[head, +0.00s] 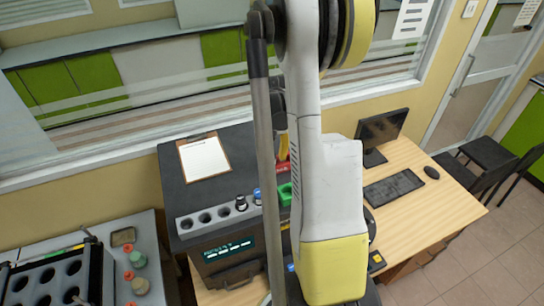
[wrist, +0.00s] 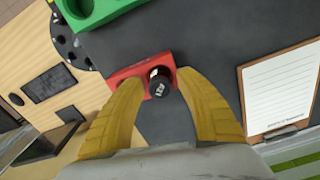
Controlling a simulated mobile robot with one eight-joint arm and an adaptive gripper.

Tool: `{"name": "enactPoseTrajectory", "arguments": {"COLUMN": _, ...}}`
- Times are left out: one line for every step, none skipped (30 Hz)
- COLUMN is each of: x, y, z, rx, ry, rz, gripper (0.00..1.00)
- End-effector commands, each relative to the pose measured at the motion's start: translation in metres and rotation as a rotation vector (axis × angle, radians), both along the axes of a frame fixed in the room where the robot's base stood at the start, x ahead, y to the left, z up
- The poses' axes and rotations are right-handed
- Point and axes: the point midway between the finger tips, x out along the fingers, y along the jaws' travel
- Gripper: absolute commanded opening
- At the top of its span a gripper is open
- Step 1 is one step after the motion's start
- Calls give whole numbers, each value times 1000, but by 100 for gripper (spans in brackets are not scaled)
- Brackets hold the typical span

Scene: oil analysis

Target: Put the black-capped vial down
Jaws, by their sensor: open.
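A black-capped vial (wrist: 158,76) stands at the right end of a small red holder (wrist: 126,76) in the wrist view. I see it from above, with pale marks on its cap; how deep it sits is hidden. My gripper (wrist: 160,88) is open, its yellow fingers on either side of the vial with a visible gap. In the head view my arm hides most of the gripper, and only a bit of the red holder (head: 282,168) shows.
A green holder (wrist: 105,10) lies close to the red one. A clipboard (wrist: 280,88) rests on the dark surface. A grey rack (head: 205,217) holds another black-capped vial (head: 241,203) and a blue-capped one (head: 257,196). A monitor and keyboard (head: 393,187) stand right.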

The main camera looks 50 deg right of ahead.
Motion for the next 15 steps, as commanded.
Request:
{"name": "enactPoseTrajectory", "arguments": {"x": 0, "y": 0, "z": 5, "rx": 0, "ry": 0, "rz": 0, "gripper": 42}}
{"name": "enactPoseTrajectory", "arguments": {"x": 0, "y": 0, "z": 8, "rx": 0, "ry": 0, "rz": 0, "gripper": 42}}
{"name": "enactPoseTrajectory", "arguments": {"x": 0, "y": 0, "z": 14, "rx": 0, "ry": 0, "rz": 0, "gripper": 42}}
{"name": "enactPoseTrajectory", "arguments": {"x": 0, "y": 0, "z": 19, "rx": 0, "ry": 0, "rz": 0, "gripper": 42}}
{"name": "enactPoseTrajectory", "arguments": {"x": 0, "y": 0, "z": 25, "rx": 0, "ry": 0, "rz": 0, "gripper": 42}}
{"name": "enactPoseTrajectory", "arguments": {"x": 0, "y": 0, "z": 34, "rx": 0, "ry": 0, "rz": 0, "gripper": 42}}
{"name": "enactPoseTrajectory", "arguments": {"x": 0, "y": 0, "z": 41, "rx": 0, "ry": 0, "rz": 0, "gripper": 42}}
{"name": "enactPoseTrajectory", "arguments": {"x": 0, "y": 0, "z": 49, "rx": 0, "ry": 0, "rz": 0, "gripper": 42}}
{"name": "enactPoseTrajectory", "arguments": {"x": 0, "y": 0, "z": 58, "rx": 0, "ry": 0, "rz": 0, "gripper": 42}}
{"name": "enactPoseTrajectory", "arguments": {"x": 0, "y": 0, "z": 65, "rx": 0, "ry": 0, "rz": 0, "gripper": 42}}
{"name": "enactPoseTrajectory", "arguments": {"x": 0, "y": 0, "z": 72, "rx": 0, "ry": 0, "rz": 0, "gripper": 42}}
{"name": "enactPoseTrajectory", "arguments": {"x": 0, "y": 0, "z": 81, "rx": 0, "ry": 0, "rz": 0, "gripper": 42}}
{"name": "enactPoseTrajectory", "arguments": {"x": 0, "y": 0, "z": 87, "rx": 0, "ry": 0, "rz": 0, "gripper": 42}}
{"name": "enactPoseTrajectory", "arguments": {"x": 0, "y": 0, "z": 93, "rx": 0, "ry": 0, "rz": 0, "gripper": 42}}
{"name": "enactPoseTrajectory", "arguments": {"x": 0, "y": 0, "z": 99, "rx": 0, "ry": 0, "rz": 0, "gripper": 42}}
